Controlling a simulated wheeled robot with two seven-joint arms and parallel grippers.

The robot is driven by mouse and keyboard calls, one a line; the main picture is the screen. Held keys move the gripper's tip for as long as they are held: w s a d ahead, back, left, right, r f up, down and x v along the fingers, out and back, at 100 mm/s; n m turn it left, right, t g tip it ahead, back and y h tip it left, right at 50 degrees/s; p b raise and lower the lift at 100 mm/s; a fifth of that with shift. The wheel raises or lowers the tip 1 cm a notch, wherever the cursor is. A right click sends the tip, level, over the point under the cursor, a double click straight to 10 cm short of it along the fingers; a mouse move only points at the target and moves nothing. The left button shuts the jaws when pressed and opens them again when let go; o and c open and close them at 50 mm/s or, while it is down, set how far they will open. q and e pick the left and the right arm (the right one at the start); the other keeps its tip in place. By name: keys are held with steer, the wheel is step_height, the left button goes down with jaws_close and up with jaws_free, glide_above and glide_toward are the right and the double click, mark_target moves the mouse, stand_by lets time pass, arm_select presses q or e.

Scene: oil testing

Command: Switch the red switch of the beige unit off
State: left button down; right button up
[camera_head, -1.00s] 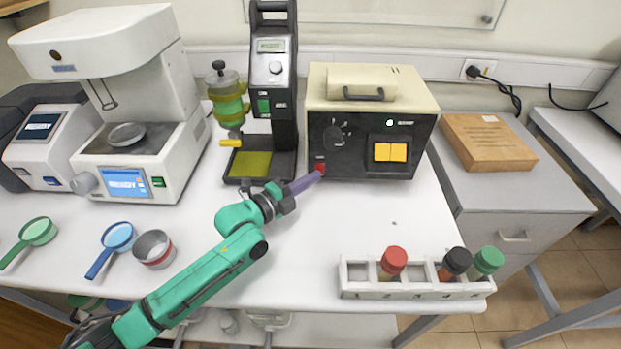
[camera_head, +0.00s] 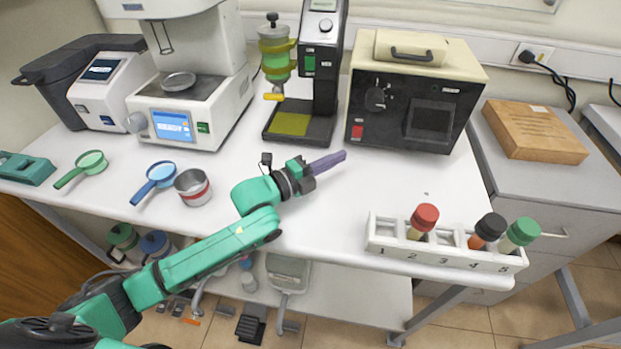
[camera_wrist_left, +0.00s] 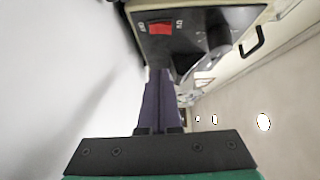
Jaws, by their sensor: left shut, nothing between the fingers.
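The beige unit (camera_head: 462,62) has a beige top with a handle and a black front, and stands at the back right of the table. Its red switch (camera_head: 357,132) is at the lower left of the front; it also shows in the left wrist view (camera_wrist_left: 160,28). The unit's window (camera_head: 430,120) is dark. My left gripper (camera_head: 343,156) is shut and empty, its purple fingers pointing at the unit from just below and left of the switch, with a gap between. My right gripper is not in view.
A white rack (camera_head: 445,252) with capped tubes stands at the table's front right. A black stand (camera_head: 320,80) with a green container is left of the unit. A metal cup (camera_head: 193,188) and two magnifier-like tools lie at left. Table space before the unit is clear.

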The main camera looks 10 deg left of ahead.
arm_select(q)
steer(key=a, duration=0.1)
steer(key=s+a+f, duration=0.1)
steer(key=a+f+b, duration=0.1)
steer(key=a, duration=0.1)
steer(key=shift+s, duration=0.3)
steer(key=shift+s+a+r, duration=0.15)
steer(key=shift+s+a, duration=0.15)
steer(key=shift+s, duration=0.15)
steer(key=shift+s+a+r, duration=0.15)
steer(key=shift+s+a, duration=0.1)
steer(key=shift+s, duration=0.2)
steer(key=shift+s+r, duration=0.1)
steer(key=shift+s, duration=0.1)
steer(key=shift+w, duration=0.2)
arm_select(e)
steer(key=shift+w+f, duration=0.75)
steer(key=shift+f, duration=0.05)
